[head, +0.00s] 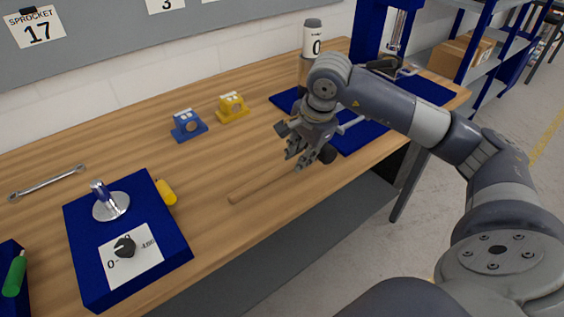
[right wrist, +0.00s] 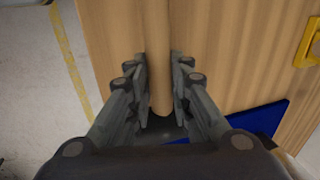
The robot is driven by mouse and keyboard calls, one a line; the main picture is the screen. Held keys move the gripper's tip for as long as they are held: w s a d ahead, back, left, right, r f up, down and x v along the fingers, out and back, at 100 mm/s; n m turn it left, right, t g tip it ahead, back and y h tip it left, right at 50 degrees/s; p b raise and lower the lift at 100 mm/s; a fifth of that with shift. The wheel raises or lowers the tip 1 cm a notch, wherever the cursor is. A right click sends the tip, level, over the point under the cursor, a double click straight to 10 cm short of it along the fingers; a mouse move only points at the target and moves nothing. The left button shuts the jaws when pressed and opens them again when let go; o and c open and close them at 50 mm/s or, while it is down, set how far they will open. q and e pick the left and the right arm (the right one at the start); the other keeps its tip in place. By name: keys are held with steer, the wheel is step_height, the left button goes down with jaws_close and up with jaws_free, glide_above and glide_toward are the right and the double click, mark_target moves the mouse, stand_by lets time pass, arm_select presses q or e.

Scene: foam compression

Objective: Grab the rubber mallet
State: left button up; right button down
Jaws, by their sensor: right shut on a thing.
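The rubber mallet lies along the front part of the wooden table; its wooden handle (head: 262,184) points left toward me and its dark head (head: 327,154) shows just right of my right gripper. My right gripper (head: 293,160) reaches down over the handle near the head. In the right wrist view the handle (right wrist: 159,60) runs between the two fingers of my right gripper (right wrist: 159,85), which are shut on it. The dark head in that view is mostly hidden below the handle's end. My left gripper is not in view.
A blue bracket (head: 188,125) and a yellow bracket (head: 232,107) stand behind the gripper. A blue dial box (head: 85,245), a wrench (head: 47,182) and a green-handled tool (head: 14,275) are at left. A blue mat (head: 365,135) and a bottle (head: 313,38) are at right. The table's middle is clear.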

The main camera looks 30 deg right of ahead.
steer(key=s+d+b, duration=0.1)
steer(key=s+d, duration=0.1)
steer(key=s+d+b, duration=0.1)
steer(key=s+d, duration=0.1)
steer(key=d, duration=0.1)
steer(key=s+d+b, duration=0.1)
steer(key=s+d, duration=0.1)
steer(key=shift+s+d+r, duration=0.1)
steer(key=shift+d+r, duration=0.1)
steer(key=shift+r, duration=0.15)
steer(key=shift+s+d+r+b, duration=0.2)
steer(key=shift+s+d+b, duration=0.3)
steer(key=shift+s+d, duration=0.05)
